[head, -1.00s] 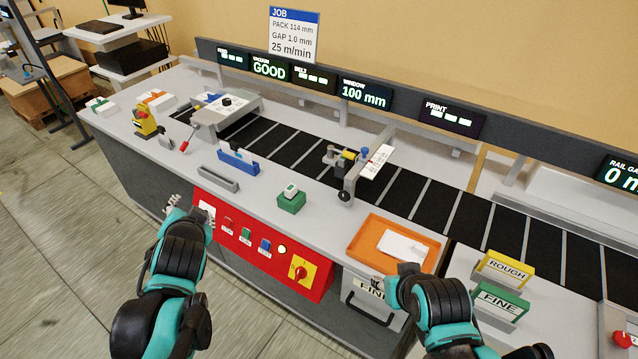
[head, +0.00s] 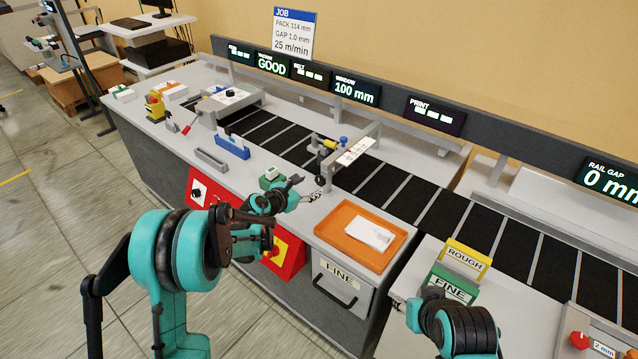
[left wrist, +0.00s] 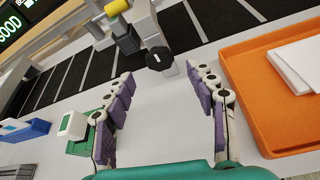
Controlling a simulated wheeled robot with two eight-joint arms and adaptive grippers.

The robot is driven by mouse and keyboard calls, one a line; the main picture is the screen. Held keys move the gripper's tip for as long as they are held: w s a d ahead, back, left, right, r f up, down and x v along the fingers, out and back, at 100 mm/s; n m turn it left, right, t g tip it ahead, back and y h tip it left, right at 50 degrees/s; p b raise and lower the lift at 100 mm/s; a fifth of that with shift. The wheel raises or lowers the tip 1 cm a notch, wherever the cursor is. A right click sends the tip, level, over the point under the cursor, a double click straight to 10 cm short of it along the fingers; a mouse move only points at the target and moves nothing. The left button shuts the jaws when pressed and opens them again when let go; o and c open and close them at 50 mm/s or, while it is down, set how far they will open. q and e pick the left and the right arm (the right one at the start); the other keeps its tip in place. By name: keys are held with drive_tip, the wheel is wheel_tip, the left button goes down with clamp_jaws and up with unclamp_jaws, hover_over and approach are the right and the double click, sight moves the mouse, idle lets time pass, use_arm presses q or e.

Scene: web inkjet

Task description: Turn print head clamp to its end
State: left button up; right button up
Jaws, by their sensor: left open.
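The print head (head: 326,158) sits on a grey bracket over the dark belt, with yellow and blue parts on top. A round black knob with a small white mark, which looks like its clamp, faces the front; it shows in the left wrist view (left wrist: 159,58) and small in the head view (head: 320,180). My left gripper (head: 307,188) is just in front of the print head. In the left wrist view its purple-padded fingers (left wrist: 165,95) are spread and empty, with the knob beyond the tips and between them, apart from both. My right arm shows at lower right; its fingers are hidden.
An orange tray (head: 332,219) with a white pack stands right of my left gripper. A green block with a white button (left wrist: 79,125) is close beside the left finger. The red control panel (head: 290,262) lies below my left arm. ROUGH (head: 466,256) and FINE blocks stand at right.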

sight(319, 182)
use_arm(q)
drive_tip(key=b+x, duration=0.1)
drive_tip(key=x, duration=0.4)
drive_tip(key=shift+w+d+f, duration=0.15)
drive_tip(key=shift+w+d, duration=0.05)
drive_tip(key=shift+w, duration=0.05)
drive_tip(key=shift+w+d+f+b, duration=0.1)
drive_tip(key=shift+w+d+b, duration=0.25)
drive_tip(key=shift+w, duration=0.1)
